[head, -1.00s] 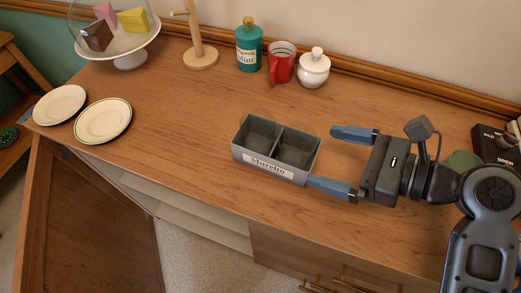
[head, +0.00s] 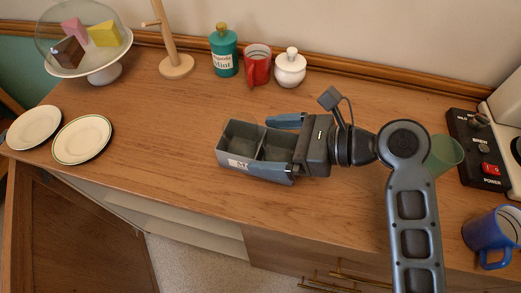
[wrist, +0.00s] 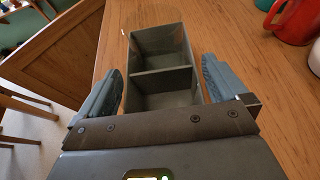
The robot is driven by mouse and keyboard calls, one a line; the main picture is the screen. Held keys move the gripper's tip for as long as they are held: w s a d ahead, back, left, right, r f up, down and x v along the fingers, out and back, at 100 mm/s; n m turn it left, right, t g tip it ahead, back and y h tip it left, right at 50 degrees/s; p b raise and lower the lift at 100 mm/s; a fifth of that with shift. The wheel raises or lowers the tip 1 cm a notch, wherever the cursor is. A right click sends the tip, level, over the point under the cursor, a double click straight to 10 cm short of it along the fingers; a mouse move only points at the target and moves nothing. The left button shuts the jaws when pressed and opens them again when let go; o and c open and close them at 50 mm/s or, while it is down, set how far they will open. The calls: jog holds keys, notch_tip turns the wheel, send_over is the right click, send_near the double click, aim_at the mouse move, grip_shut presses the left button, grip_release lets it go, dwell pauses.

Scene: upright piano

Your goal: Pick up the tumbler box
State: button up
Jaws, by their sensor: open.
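The tumbler box (head: 238,163) is a grey open-topped box with two compartments and a white label on its front wall. It stands on the wooden top, and it also shows in the wrist view (wrist: 164,72). Both compartments look empty, though a faint clear outline shows at its far end in the wrist view. My gripper (head: 262,145) is open, with one blue finger along each long side of the box. The wrist view shows a gap between each finger (wrist: 161,62) and the box walls. In the head view the near finger hides part of the label.
A teal canister (head: 224,60), red mug (head: 257,66) and white lidded pot (head: 290,70) stand behind. Two plates (head: 82,139) lie left. A green cup (head: 445,153), blue mug (head: 488,232) and black switch box (head: 480,150) are right. The front edge is close to the box.

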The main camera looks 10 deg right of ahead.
jog(key=shift+c, duration=0.4)
jog(key=c, duration=0.7)
jog(key=shift+r, duration=0.1)
